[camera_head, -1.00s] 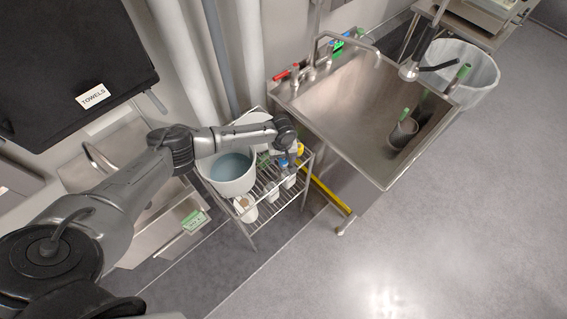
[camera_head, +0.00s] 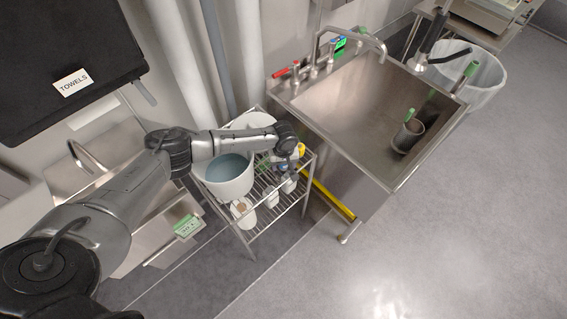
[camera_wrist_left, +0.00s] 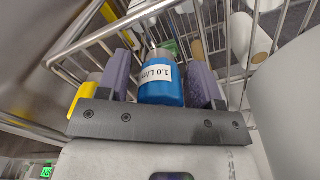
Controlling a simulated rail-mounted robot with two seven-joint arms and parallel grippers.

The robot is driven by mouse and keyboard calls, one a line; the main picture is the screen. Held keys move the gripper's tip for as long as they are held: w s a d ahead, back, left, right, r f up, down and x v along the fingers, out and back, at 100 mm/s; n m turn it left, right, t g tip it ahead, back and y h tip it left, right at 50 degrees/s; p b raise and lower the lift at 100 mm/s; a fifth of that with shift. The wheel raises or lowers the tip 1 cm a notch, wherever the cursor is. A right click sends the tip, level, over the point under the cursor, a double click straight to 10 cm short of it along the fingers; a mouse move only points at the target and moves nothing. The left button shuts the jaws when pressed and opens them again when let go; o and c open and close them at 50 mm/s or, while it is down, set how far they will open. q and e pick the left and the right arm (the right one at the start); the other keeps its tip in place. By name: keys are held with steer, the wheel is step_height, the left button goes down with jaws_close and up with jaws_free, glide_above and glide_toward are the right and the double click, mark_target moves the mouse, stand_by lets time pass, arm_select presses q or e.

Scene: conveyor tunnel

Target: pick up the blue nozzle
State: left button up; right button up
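The blue nozzle (camera_wrist_left: 162,84) shows in the left wrist view as a blue piece with a white "1.0 Liter" label, in the middle between my left gripper's purple fingers. My left gripper (camera_wrist_left: 161,80) is open around it, with a narrow gap on each side. In the head view my left gripper (camera_head: 283,168) is at the right part of the wire rack, above white bottles (camera_head: 289,184). The wrist and fingers hide most of the nozzle there. My right gripper is not in view.
The wire rack (camera_head: 262,225) also holds a white bucket (camera_head: 228,186) under my left forearm. A yellow-topped item (camera_wrist_left: 88,92) is close outside the left finger. The steel sink (camera_head: 345,100) stands just right of the rack. Open floor (camera_head: 430,240) lies in front.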

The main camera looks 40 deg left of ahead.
arm_select(q)
steer(key=c, duration=0.8)
steer(key=shift+r, duration=0.1)
steer(key=shift+c, duration=0.2)
steer(key=shift+r+p, duration=0.3)
steer(key=shift+r, duration=0.3)
step_height(320, 180, up, 3)
steer(key=shift+p, duration=0.5)
steer(key=s+d+r+p, duration=0.1)
steer(key=d+r+p, duration=0.1)
steer(key=d+r, duration=0.4)
steer(key=d, duration=0.5)
steer(key=shift+s+d+r, duration=0.25)
steer(key=shift+s+d, duration=0.05)
